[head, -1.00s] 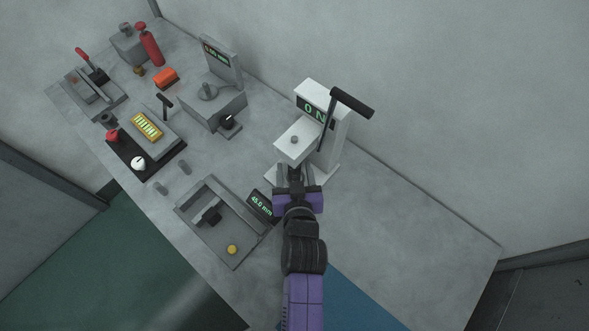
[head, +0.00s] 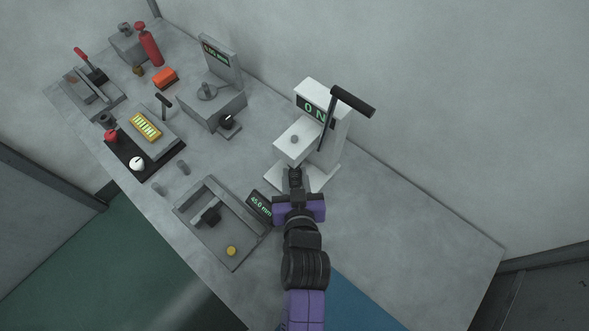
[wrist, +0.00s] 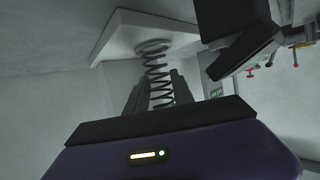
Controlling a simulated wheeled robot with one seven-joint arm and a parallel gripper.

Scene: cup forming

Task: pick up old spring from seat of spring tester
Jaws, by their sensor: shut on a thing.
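The spring tester (head: 318,92) is a white stand with a black lever and a display reading "0 N". The old spring (wrist: 156,68) is a dark upright coil in the wrist view. Its top end is close to a round grey pad (wrist: 151,46) under the tester's white head; I cannot tell whether they touch. My gripper (head: 294,174) is low in front of the tester, its two fingers shut on the spring from both sides. The spring's lower end and the seat are hidden behind my gripper. In the head view the spring cannot be made out.
A grey tray (head: 184,211) with a yellow button and a "45.0 mm" display (head: 259,206) are left of my arm. A grey gauge (head: 222,105), a yellow spring rack (head: 146,127) and a red bottle (head: 150,45) stand further left. The bench right of the tester is clear.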

